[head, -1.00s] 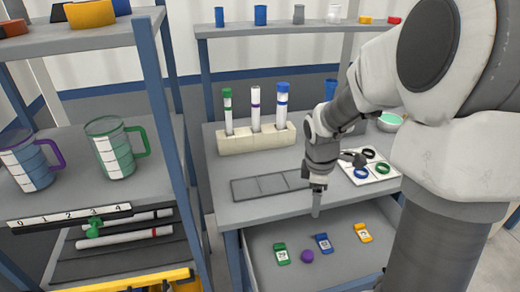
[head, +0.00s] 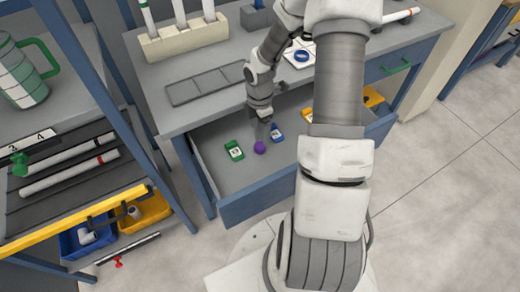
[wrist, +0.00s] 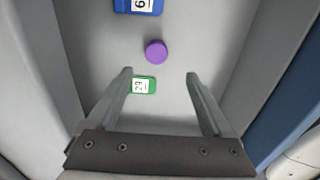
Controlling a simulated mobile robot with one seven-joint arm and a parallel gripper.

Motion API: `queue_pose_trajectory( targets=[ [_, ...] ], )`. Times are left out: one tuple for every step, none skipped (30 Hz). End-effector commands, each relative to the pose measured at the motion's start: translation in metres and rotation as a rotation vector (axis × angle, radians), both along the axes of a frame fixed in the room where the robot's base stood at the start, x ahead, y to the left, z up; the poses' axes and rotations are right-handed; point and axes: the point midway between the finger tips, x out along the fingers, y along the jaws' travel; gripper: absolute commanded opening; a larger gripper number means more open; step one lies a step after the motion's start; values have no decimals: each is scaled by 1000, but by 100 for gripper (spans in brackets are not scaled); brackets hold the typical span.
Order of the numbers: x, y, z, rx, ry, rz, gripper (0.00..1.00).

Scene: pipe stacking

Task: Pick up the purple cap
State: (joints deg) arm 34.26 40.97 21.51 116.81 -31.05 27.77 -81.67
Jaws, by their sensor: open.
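The purple cap (head: 260,147) lies on the floor of the open drawer (head: 240,172), between a green tag and a blue tag. In the wrist view the purple cap (wrist: 156,52) shows beyond my fingertips, roughly midway between them. My gripper (head: 264,134) is in the drawer area, just above the cap in the head view. The cap is apart from both fingers.
In the drawer, the green tag (head: 234,150) and the blue tag (head: 277,133) lie close to the cap. The drawer's blue front (head: 255,197) and side walls bound the space. A grey sectioned tray (head: 205,84) and a tube rack (head: 185,39) stand on the tabletop above.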

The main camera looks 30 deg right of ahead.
Motion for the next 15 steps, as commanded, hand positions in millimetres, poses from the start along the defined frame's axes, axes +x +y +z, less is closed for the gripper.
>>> queue_pose_trajectory(
  targets=[
    [0,1,-13,2,3,1,85],
    [0,1,-18,1,2,1,85],
    [0,1,-23,1,1,0,85],
    [0,0,-26,0,1,0,85],
    [0,0,-28,0,2,0,85],
    [0,0,-30,0,1,0,85],
    [0,0,-31,0,0,0,85],
    [0,0,-32,0,0,0,85],
    [1,0,-33,0,-1,-1,85],
    [1,0,-34,0,-1,-1,85],
    [1,0,-36,0,-1,-1,85],
    [2,-1,-40,0,-1,-1,85],
    [3,-1,-43,0,0,-1,85],
    [3,-2,-47,0,0,-1,85],
    [4,-3,-53,0,1,-1,85]
  ],
)
